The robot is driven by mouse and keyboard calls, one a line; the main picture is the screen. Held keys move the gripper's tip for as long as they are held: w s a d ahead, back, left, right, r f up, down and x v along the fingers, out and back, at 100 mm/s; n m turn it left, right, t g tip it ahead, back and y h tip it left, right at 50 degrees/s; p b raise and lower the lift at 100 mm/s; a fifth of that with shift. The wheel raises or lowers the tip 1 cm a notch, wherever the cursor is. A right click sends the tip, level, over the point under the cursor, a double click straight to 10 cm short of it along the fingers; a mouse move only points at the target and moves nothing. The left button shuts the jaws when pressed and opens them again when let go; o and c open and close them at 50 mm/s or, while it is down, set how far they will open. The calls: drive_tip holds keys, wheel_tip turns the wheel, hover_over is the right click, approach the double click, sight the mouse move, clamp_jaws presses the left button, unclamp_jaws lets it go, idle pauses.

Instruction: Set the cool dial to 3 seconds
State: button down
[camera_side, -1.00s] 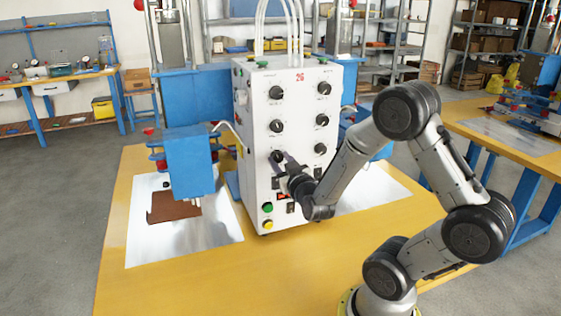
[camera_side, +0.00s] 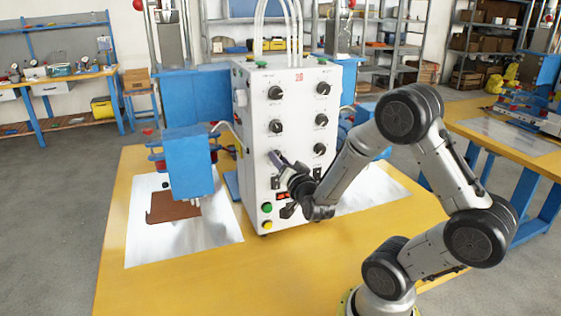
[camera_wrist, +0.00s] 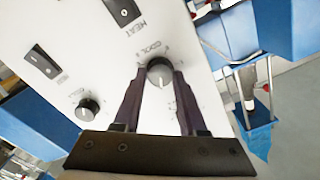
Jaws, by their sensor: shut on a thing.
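The cool dial (camera_wrist: 159,71) is a round dark knob with a light pointer line on its face, next to the printed word COOL in the wrist view. The pointer is turned toward the wrist end of my fingers. The scale numbers are too small and blurred to read. My gripper (camera_wrist: 161,78) is shut on the dial, one finger on each side. In the side view my gripper (camera_side: 279,160) reaches the lower left knob of the white control box (camera_side: 300,100) and hides most of that knob.
Other black knobs sit above and beside it, such as the lower right knob (camera_side: 320,149). Green (camera_side: 267,208) and yellow (camera_side: 267,224) buttons are below. A blue press (camera_side: 188,165) stands left over a metal plate (camera_side: 150,245). The yellow table front is clear.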

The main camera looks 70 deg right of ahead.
drive_tip(key=shift+m, duration=0.3)
idle(0.4)
drive_tip(key=shift+c, duration=2.4)
unclamp_jaws()
drive_tip(key=shift+a, duration=0.1)
drive_tip(key=v, duration=1.3)
drive_tip(key=shift+s+a, duration=0.2)
drive_tip(key=shift+s, duration=0.1)
